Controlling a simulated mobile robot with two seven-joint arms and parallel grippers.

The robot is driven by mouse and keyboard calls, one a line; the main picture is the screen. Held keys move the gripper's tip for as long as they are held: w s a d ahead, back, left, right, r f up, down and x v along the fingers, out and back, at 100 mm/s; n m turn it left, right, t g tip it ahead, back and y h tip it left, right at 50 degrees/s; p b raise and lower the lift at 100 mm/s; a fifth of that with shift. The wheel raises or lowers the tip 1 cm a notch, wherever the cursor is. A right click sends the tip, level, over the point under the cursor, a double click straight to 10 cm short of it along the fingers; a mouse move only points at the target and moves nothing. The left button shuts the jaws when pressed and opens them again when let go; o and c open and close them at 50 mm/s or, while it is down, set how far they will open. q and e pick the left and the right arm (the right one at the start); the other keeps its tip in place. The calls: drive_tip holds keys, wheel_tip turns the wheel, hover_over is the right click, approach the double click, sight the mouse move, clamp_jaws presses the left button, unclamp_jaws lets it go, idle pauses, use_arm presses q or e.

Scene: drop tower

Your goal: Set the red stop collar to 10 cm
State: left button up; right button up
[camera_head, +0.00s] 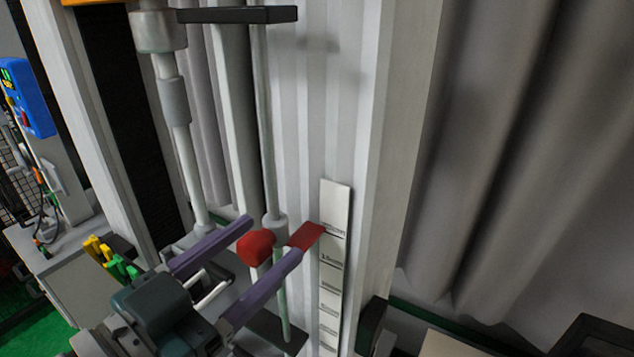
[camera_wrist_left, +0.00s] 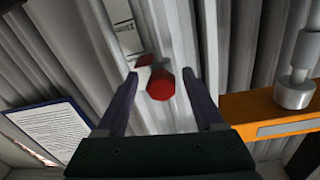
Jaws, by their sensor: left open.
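The red stop collar (camera_head: 257,246) is on a thin upright rod (camera_head: 268,130), below a grey sleeve. Its flat red pointer (camera_head: 307,235) reaches right to the white scale strip (camera_head: 335,270), near its upper marks. The numbers are too small to read surely. My left gripper (camera_head: 273,237) is open, its two purple fingers on either side of the collar. In the left wrist view the collar (camera_wrist_left: 161,85) shows between the fingers (camera_wrist_left: 161,75), with gaps on both sides. Whether a finger touches the pointer cannot be told. My right gripper is not in view.
A dark bar (camera_head: 238,14) crosses the rod's top. A thicker grey post (camera_head: 175,100) stands left of the rod. A pale ribbed column (camera_head: 345,80) stands behind. Yellow and green clips (camera_head: 110,257) are at left. Grey curtains (camera_head: 520,150) hang at right.

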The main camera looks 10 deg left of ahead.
use_arm(q)
drive_tip(key=shift+x, duration=1.3)
clamp_jaws()
idle(0.5)
